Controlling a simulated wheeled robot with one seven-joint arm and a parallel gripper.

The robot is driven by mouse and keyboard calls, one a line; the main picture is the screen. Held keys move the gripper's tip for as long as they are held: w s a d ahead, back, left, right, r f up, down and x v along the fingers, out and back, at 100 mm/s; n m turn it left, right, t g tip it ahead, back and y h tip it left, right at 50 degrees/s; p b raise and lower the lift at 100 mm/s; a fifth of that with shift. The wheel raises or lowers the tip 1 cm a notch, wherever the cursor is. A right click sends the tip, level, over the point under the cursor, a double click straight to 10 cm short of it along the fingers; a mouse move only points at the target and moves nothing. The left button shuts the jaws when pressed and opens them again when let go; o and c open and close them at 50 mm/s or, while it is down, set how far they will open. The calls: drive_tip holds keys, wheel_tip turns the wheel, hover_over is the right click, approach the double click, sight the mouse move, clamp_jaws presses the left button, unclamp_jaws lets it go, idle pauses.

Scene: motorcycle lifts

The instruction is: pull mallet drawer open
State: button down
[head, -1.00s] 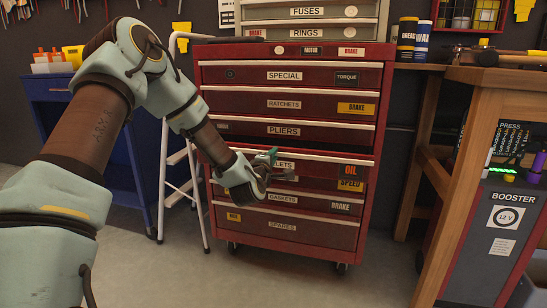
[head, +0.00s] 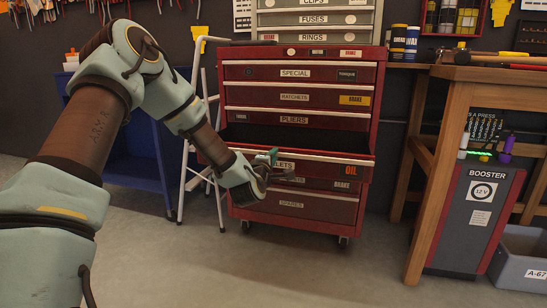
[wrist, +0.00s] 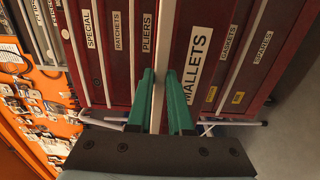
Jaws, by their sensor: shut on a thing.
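The mallet drawer (head: 325,170) is in the red tool chest (head: 364,88) in the head view, below the pliers drawer. Its front stands out from the chest, and a dark gap shows above it. My gripper (head: 270,164) is at the left part of the drawer front and hides part of the "MALLETS" label. In the wrist view, the green fingers of my gripper (wrist: 163,82) are shut on the pale edge strip along the mallet drawer (wrist: 195,62), and its label reads in full.
A white stepladder (head: 190,165) and a blue cabinet (head: 140,150) stand left of the chest. A wooden workbench (head: 430,170), a booster unit (head: 480,222) and a grey bin (head: 520,262) are on the right. The floor in front is clear.

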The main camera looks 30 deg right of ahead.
drive_tip(key=c, duration=0.8)
unclamp_jaws()
drive_tip(key=p+v, duration=0.1)
drive_tip(key=v, duration=0.9)
drive_tip(key=shift+s+a, duration=0.25)
drive_tip(key=shift+a, duration=0.05)
